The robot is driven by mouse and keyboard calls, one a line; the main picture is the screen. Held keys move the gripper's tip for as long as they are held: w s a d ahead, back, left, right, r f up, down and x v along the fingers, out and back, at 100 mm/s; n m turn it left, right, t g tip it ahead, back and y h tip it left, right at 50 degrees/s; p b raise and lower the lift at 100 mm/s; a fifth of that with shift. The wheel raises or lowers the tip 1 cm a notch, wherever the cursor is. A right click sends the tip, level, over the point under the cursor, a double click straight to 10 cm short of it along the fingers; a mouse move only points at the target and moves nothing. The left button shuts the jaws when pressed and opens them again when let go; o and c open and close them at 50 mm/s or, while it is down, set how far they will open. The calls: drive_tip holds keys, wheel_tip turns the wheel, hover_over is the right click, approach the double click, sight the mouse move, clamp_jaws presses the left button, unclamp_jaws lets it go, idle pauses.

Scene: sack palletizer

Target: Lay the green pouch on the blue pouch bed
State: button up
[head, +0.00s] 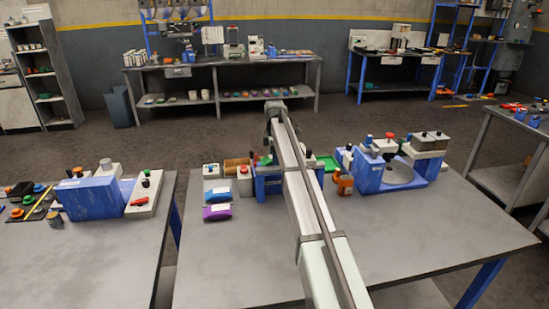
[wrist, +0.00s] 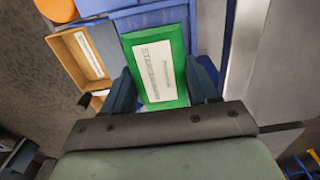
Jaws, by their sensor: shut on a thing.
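In the wrist view the green pouch (wrist: 176,60), with a white printed label, sits between the two dark fingers of my gripper (wrist: 165,80). My gripper is shut on it. A blue surface (wrist: 150,18) shows just beyond the pouch; I cannot tell whether they touch. In the head view my arm hides the gripper and most of what lies under it. A blue fixture (head: 268,187) shows beside the arm and may be the blue pouch bed, but I cannot tell for sure.
A blue pouch (head: 217,194) and a purple pouch (head: 217,212) lie left of the fixture. An orange-brown jar (head: 345,185) and a blue machine with a round pan (head: 400,175) stand to the right. An open cardboard box (wrist: 72,48) is left of the pouch. The table front is clear.

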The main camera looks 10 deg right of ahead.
drive_tip(key=o, duration=1.2)
drive_tip(key=shift+r, duration=3.95)
